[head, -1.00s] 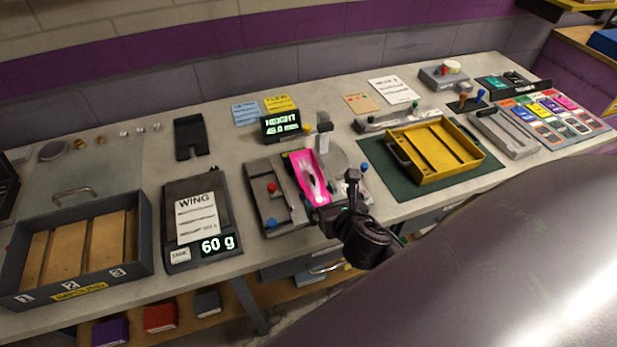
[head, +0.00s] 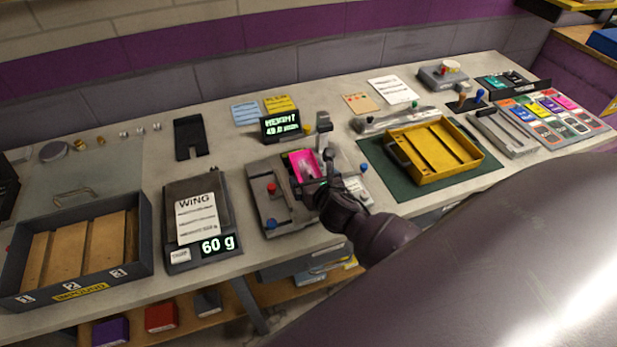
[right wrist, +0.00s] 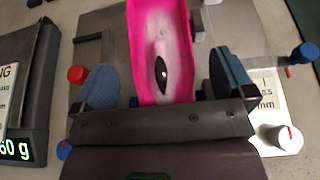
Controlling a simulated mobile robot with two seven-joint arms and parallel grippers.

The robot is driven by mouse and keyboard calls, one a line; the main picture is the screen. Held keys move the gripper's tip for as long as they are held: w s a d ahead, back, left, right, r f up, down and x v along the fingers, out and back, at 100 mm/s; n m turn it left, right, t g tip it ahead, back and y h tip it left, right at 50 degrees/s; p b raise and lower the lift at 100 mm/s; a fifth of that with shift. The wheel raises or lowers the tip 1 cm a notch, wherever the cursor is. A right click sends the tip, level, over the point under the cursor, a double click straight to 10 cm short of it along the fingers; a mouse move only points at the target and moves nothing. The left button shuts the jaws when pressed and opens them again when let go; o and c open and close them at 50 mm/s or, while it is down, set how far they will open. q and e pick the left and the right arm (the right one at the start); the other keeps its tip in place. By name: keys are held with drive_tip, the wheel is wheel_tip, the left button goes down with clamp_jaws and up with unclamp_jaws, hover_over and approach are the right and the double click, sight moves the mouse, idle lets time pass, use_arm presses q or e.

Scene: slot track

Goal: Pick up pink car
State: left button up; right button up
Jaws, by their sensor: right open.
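The pink car (head: 302,164) sits on the grey fixture in the middle of the bench, in front of the height display. In the right wrist view the pink car (right wrist: 160,50), with a whitish middle and a dark oval, lies between the two blue fingertips. My right gripper (head: 328,186) is over the near end of the car and hides part of it in the head view. In the right wrist view the right gripper (right wrist: 160,78) is open, with a gap on each side of the car. My left gripper is not in view.
The grey fixture (head: 262,200) has a red knob (head: 271,188) and blue knobs. A wing scale (head: 176,250) reading 60 g stands left. A yellow tray (head: 425,178) on a green mat (head: 400,200) stands right. A height display (head: 281,126) is behind.

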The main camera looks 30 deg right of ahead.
sight(313, 170)
drive_tip(key=shift+w, duration=0.1)
drive_tip(key=c, duration=1.1)
drive_tip(key=shift+c, duration=0.2)
drive_tip(key=shift+d+r, duration=0.1)
drive_tip(key=shift+r, duration=0.55)
wheel_tip(313, 170, up, 2)
drive_tip(key=shift+r, duration=0.1)
drive_tip(key=s+a+b, duration=0.2)
drive_tip(key=s+a, duration=0.2)
drive_tip(key=s, duration=1.3)
drive_tip(key=shift+s+a, duration=0.15)
drive_tip(key=shift+s, duration=0.1)
